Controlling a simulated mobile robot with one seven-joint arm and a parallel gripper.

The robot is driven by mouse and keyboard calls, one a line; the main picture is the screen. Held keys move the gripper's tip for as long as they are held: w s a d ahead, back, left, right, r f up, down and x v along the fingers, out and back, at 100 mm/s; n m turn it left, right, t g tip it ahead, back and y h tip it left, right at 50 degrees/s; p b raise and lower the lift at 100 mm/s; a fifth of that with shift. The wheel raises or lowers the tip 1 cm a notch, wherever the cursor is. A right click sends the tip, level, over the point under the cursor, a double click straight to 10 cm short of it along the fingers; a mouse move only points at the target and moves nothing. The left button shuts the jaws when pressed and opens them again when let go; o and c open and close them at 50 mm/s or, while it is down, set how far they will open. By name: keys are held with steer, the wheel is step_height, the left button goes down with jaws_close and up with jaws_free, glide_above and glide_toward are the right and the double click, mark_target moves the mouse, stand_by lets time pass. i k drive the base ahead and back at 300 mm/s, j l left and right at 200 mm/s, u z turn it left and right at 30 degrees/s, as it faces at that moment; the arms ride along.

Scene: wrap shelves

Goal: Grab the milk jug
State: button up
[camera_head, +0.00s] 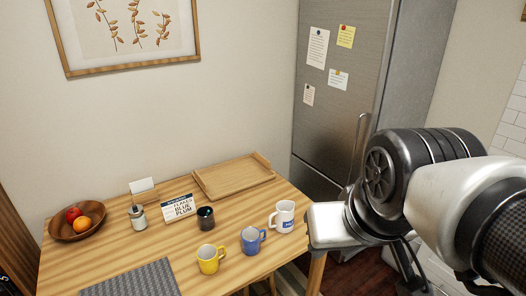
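The fingers of my gripper do not show.
A blue mug (251,241) and a yellow mug (208,260) stand left of the white vessel. A dark cup (205,218), small sign (178,208), glass jar (138,217), fruit bowl (64,232), tray (215,186) and grey mat (135,280) share the table. A fridge (340,85) stands behind.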

mark_target(284, 221)
steer(key=i+l+u, duration=0.2)
steer(key=i+l, duration=0.35)
steer(key=i+l+u, duration=0.25)
steer(key=i+l, duration=0.25)
steer(key=l, duration=0.2)
